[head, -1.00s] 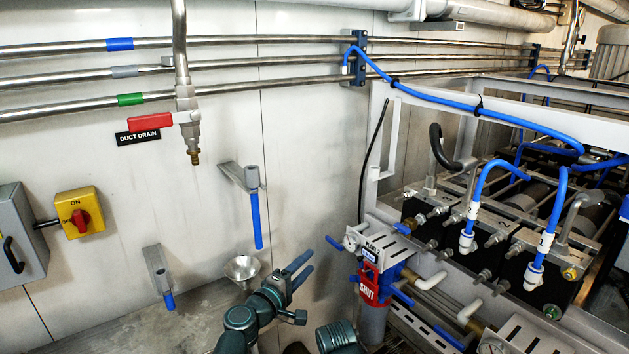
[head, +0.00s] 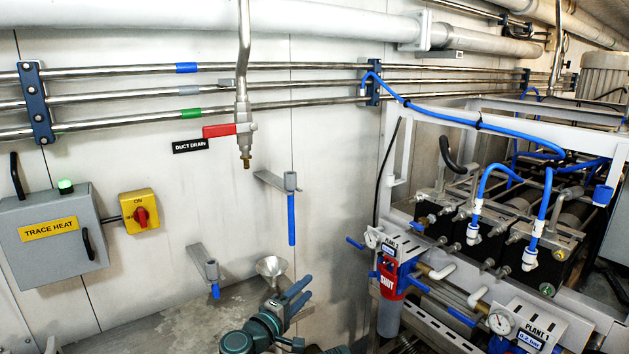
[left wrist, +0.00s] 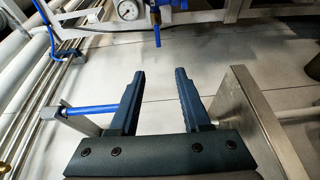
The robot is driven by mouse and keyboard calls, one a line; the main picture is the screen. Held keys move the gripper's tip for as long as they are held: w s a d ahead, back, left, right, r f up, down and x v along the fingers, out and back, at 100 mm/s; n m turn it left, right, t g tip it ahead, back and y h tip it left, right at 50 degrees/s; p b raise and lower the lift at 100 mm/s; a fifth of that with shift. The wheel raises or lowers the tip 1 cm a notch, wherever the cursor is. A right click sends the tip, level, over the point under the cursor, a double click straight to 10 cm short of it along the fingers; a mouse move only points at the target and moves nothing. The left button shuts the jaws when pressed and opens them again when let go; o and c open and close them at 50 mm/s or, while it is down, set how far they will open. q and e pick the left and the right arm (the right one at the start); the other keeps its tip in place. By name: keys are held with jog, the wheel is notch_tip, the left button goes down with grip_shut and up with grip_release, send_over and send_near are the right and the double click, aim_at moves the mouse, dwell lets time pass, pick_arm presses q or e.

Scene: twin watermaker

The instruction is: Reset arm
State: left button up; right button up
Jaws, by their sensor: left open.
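My left gripper (head: 296,290) is at the lower middle of the head view, in front of the wall and right of a metal funnel (head: 271,267). Its two fingers are apart with nothing between them. In the left wrist view the open fingers (left wrist: 160,95) stand apart, with only bare panel seen between them. A blue-handled wall bracket (left wrist: 80,112) shows left of the fingers there, and a metal plate (left wrist: 262,125) stands close on the right. The right gripper is not clearly seen.
A filter housing with a red SHUT tag (head: 387,280) stands right of my left gripper. A white frame with blue hoses (head: 497,122) fills the right side. On the wall are a trace heat box (head: 55,240), a yellow switch (head: 139,211) and a red duct drain valve handle (head: 219,131).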

pick_arm(q)
jog(key=s+f+m+g+y, duration=0.1)
jog(key=s+f+m+g, duration=0.2)
jog(key=f+m+g, duration=0.3)
jog(key=s+f+m+g+y, duration=0.1)
jog(key=s+f+m+g, duration=0.25)
jog(key=f, duration=0.55)
jog(key=s+a+f+m+g+y, duration=0.1)
jog(key=s+a+f+g+y, duration=0.2)
jog(key=a, duration=0.4)
jog(key=s+a+f+m+g+y, duration=0.1)
jog(key=s+a+f+g+y, duration=0.1)
jog(key=s+a+f+y, duration=0.35)
jog(key=s+d+r+m+p, duration=0.3)
jog(key=s+d+r+p, duration=0.3)
jog(key=d+r+p, duration=0.3)
jog(key=shift+s+d+r+g, duration=0.2)
jog(key=shift+r+g, duration=0.25)
jog(key=shift+r, duration=0.45)
jog(key=shift+w+m, duration=0.1)
jog(key=shift+m, duration=0.15)
